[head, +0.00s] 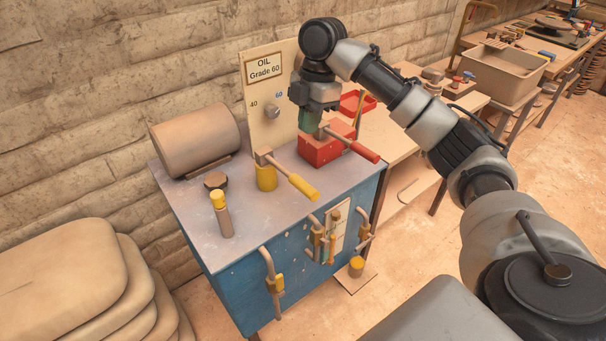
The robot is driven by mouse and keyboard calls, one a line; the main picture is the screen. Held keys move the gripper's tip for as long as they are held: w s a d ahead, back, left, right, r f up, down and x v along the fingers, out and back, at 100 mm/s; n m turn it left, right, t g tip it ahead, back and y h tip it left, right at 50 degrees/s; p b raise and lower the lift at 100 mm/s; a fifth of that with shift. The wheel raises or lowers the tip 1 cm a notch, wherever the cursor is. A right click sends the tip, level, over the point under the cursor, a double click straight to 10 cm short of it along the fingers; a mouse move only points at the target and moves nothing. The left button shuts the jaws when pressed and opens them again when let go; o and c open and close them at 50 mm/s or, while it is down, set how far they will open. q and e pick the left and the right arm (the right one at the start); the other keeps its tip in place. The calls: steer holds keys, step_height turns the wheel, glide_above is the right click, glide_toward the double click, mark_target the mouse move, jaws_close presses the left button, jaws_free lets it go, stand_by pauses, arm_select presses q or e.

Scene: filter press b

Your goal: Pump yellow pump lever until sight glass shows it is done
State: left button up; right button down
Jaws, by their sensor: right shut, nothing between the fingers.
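The yellow pump lever (303,186) has a yellow grip and reaches out to the lower right from a yellow pump body (266,179) on top of the blue cabinet (232,283). My right gripper (312,128) points down beside the red block, behind and above the yellow lever and apart from it. It is shut and holds nothing. I cannot make out a sight glass with certainty; a small pale panel (342,219) with fittings is on the cabinet front, too small to read. My left gripper is out of view.
A red block (318,151) with a red-handled lever (363,151) stands right of the yellow pump. A brown drum (196,140) and a yellow-capped post (222,215) stand left. Stacked sacks (67,272) lie left of the cabinet.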

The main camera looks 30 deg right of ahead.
mark_target(303, 185)
steer(key=p+x, duration=0.1)
steer(key=x, duration=0.3)
steer(key=p+x, duration=0.1)
steer(key=x, duration=0.3)
steer(key=d+p+x, duration=0.1)
steer(key=x, duration=0.3)
steer(key=shift+s+f, duration=0.1)
steer(key=shift+f, duration=0.45)
steer(key=shift+d+f, duration=0.1)
steer(key=shift+f, duration=0.35)
steer(key=shift+f, duration=0.1)
